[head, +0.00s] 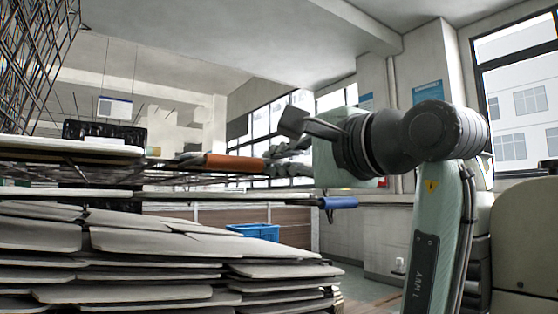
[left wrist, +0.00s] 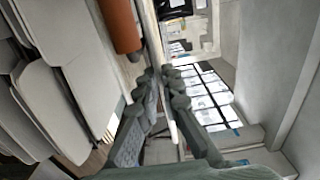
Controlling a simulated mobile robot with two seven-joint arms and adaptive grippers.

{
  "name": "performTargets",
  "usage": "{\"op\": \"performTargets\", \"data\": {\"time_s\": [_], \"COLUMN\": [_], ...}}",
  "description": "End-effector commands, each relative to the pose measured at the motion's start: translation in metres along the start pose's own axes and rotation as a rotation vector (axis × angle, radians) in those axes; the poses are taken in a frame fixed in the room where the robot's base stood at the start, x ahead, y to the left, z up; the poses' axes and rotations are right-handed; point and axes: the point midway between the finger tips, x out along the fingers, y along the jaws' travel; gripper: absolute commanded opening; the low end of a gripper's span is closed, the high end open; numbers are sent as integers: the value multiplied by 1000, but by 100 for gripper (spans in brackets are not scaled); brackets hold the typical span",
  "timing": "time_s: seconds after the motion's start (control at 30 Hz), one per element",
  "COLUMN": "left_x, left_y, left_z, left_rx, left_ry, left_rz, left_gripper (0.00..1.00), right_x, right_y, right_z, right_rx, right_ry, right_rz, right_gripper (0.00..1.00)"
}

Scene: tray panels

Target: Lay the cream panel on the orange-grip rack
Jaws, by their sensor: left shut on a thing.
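The orange grip (left wrist: 121,25) lies close beside that edge. The wire rack (head: 60,172) with the orange grip extends left in the head view. How much of the panel rests on the rack cannot be told. My right gripper is not in view.
A pale slab (head: 70,147) lies at rack level on the left. A lower rack has a blue grip (head: 338,202). Many pale panels (head: 180,240) are stacked below. A blue crate (head: 255,231) stands behind.

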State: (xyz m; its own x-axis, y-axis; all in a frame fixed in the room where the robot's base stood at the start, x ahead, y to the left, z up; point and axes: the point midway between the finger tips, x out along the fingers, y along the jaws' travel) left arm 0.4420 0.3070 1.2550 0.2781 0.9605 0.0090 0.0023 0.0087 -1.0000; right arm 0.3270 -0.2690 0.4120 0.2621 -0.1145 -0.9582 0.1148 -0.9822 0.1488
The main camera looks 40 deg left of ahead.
Motion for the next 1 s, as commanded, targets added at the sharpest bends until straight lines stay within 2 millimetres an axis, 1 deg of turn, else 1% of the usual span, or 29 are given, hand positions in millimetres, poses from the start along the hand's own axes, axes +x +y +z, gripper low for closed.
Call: {"op": "performTargets", "data": {"time_s": [0.27, 0.3, 0.5, 1.0], "left_x": [0, 0, 0, 0], "left_y": [0, 0, 0, 0], "left_z": [0, 0, 0, 0], "left_rx": [0, 0, 0, 0], "left_ry": [0, 0, 0, 0], "left_rz": [0, 0, 0, 1], "left_gripper": [0, 7, 30, 30], "right_x": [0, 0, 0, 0], "right_y": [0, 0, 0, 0], "right_z": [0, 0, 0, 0], "right_rx": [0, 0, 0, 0], "right_ry": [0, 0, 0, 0], "right_rz": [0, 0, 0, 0], "right_gripper": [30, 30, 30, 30]}}
